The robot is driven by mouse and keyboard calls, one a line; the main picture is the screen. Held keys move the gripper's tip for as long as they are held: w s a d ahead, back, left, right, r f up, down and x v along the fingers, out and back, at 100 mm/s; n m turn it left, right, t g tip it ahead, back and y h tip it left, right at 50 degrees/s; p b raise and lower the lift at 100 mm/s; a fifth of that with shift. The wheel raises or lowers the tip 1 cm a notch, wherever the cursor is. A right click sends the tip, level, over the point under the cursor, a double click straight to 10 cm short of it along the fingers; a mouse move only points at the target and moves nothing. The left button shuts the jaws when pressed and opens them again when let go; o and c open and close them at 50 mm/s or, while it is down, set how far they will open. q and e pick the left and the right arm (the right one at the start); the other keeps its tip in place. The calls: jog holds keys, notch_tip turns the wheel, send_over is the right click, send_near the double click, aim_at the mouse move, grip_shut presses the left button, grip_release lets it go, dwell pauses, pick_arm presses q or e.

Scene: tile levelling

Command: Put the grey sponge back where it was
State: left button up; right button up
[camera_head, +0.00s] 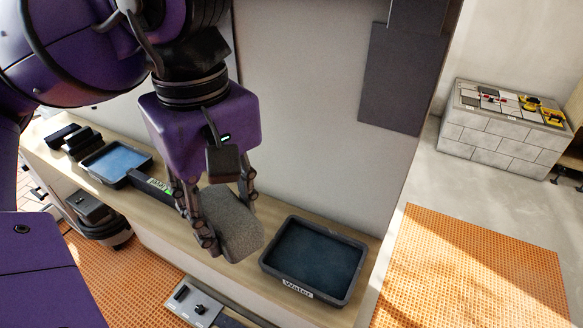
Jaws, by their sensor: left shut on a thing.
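My left gripper (217,215) comes down from the upper left and is shut on the grey sponge (236,226). The sponge is a rough, rounded grey block, tilted in the fingers, just left of a dark tray labelled Water (351,278). In this view it overlaps the wooden shelf (208,262); I cannot tell whether it touches the shelf. Behind the gripper a dark strip with a green label (162,187) is partly hidden. My right gripper is not in view.
A second dark tray with blue liquid (87,170) and several black blocks (62,135) stand at the shelf's left. A wall (320,120) rises behind the shelf. Orange mats (470,270) lie on the floor. A block stand with tools (505,140) is at the far right.

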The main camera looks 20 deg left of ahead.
pick_arm(q)
jog(key=shift+w+a+f, duration=1.1)
jog(key=shift+w+f, duration=0.9)
jog(key=shift+f, duration=0.35)
jog(key=shift+w+a+f, duration=1.1)
jog(key=shift+w+f, duration=0.9)
jog(key=shift+f, duration=0.3)
jog(key=shift+w+a+f, duration=1.1)
jog(key=shift+w+f, duration=0.9)
jog(key=shift+f, duration=0.35)
jog(key=o, duration=1)
jog(key=shift+r, duration=0.15)
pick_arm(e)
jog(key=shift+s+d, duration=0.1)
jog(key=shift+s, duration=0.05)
